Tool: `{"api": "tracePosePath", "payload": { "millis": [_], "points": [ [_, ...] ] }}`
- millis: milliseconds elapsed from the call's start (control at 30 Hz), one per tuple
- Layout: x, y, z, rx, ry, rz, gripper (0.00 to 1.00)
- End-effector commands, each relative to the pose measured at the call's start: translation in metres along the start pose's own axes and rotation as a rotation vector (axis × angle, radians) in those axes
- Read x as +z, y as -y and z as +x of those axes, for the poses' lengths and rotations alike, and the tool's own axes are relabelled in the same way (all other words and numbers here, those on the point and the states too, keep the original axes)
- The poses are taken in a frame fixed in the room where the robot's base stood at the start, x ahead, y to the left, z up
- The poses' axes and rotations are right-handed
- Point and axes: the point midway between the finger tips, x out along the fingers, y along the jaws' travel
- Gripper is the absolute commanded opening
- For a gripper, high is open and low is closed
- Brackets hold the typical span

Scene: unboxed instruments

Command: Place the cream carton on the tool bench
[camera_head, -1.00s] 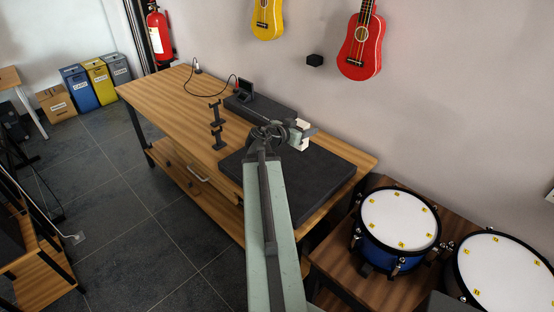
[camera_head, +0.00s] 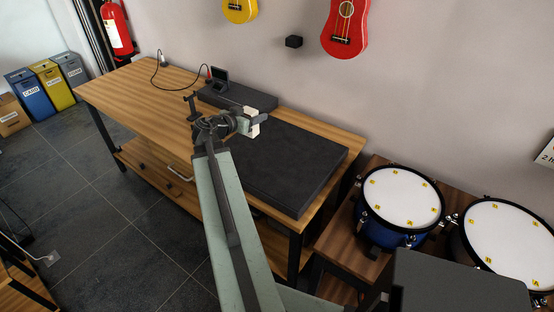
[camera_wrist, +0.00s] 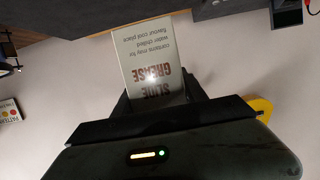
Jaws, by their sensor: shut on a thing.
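The cream carton (camera_head: 252,114) is held in my gripper (camera_head: 247,123) above the tool bench. In the wrist view the carton (camera_wrist: 152,62) shows printed text reading "SLIDE GREASE", upside down, between the dark fingers. My gripper is shut on it. The tool bench (camera_head: 130,88) is a long wooden table against the wall, with a lower shelf and a drawer. In the head view the carton overlaps the far edge of a large dark mat on the bench. Its exact height above the bench cannot be told.
The large dark mat (camera_head: 290,170) covers the near part of the bench. A smaller dark slab (camera_head: 240,97) with a small device lies behind, by a black stand (camera_head: 191,106). The bench's left end is mostly bare, with a cable. Drums (camera_head: 400,195) stand at right.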

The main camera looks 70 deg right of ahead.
Motion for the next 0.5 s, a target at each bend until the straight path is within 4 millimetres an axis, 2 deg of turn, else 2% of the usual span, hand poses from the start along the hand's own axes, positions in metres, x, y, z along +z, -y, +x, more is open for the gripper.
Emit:
{"api": "tracePosePath", "payload": {
  "millis": [33,167,267,367,500],
  "points": [
    [0.035,0.016,0.005,0.000,0.000,0.000,0.01],
    [0.064,0.039,-0.002,0.012,-0.001,0.004,0.01],
    [0.071,0.046,-0.007,0.017,-0.002,0.005,0.01],
    [0.069,0.047,-0.009,0.019,-0.003,0.006,0.01],
    [0.065,0.036,0.007,0.023,-0.003,0.008,0.01]
  ]
}}
